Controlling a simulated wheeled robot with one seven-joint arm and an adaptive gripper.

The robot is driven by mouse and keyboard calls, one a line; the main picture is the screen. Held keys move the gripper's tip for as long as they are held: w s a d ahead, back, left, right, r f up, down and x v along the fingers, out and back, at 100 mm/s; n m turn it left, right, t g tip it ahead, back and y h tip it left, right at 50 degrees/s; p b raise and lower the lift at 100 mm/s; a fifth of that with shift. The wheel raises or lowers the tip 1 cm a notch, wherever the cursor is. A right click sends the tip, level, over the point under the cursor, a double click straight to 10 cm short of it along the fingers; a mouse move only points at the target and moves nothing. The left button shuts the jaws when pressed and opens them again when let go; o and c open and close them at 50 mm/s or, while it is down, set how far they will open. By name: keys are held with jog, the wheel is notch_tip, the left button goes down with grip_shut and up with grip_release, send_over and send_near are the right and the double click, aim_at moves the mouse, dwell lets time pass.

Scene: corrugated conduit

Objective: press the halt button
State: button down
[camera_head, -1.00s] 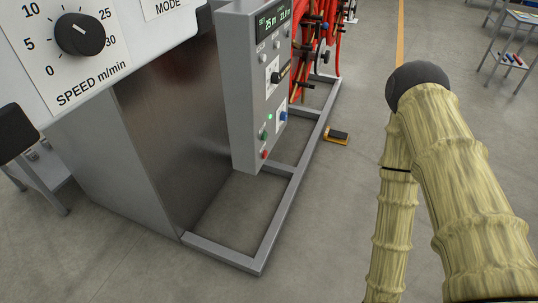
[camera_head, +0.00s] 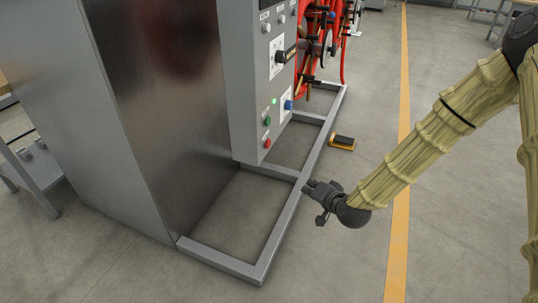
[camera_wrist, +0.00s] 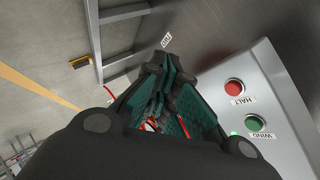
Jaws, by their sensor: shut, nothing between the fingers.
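The halt button is a red round button (camera_wrist: 234,88) with a HALT label, on the grey control panel (camera_wrist: 272,88) in the wrist view. In the head view the same red button (camera_head: 267,143) is the lowest on the panel's front face, under a green button (camera_head: 267,121). My gripper (camera_head: 310,186) is shut and empty, to the right of the panel and lower in the head picture, apart from it. In the wrist view my gripper's fingers (camera_wrist: 163,75) are together, to the left of the red button and not touching it.
The green WIND button (camera_wrist: 255,123) sits beside the red one. A blue knob (camera_head: 288,104) and a black rotary switch (camera_head: 280,57) are higher on the panel. A grey floor frame (camera_head: 285,225) runs below. A black and yellow pedal (camera_head: 343,142) stands on the floor.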

aim_at(268, 143)
jog(key=w+a+r+m+t+y+b, duration=0.1)
jog(key=w+r+t+b, duration=0.1)
jog(key=w+r, duration=0.5)
notch_tip(268, 143, up, 2)
jog(key=shift+w+a+r+t, duration=0.15)
jog(key=shift+w+a+t, duration=0.15)
jog(key=shift+t, duration=0.1)
jog(key=w+a+b, duration=0.1)
jog(key=w+a, duration=0.1)
jog(key=a, duration=0.6)
jog(key=shift+w+a, duration=0.15)
jog(key=shift+w, duration=0.2)
jog(key=shift+a, duration=0.15)
dwell(0.9)
jog(key=shift+w+a, duration=0.15)
jog(key=shift+a, duration=0.15)
jog(key=shift+w+a, duration=0.15)
jog(key=shift+a, duration=0.25)
dwell(1.1)
jog(key=shift+d, duration=0.15)
jog(key=shift+s+d, duration=0.3)
jog(key=shift+d, duration=0.4)
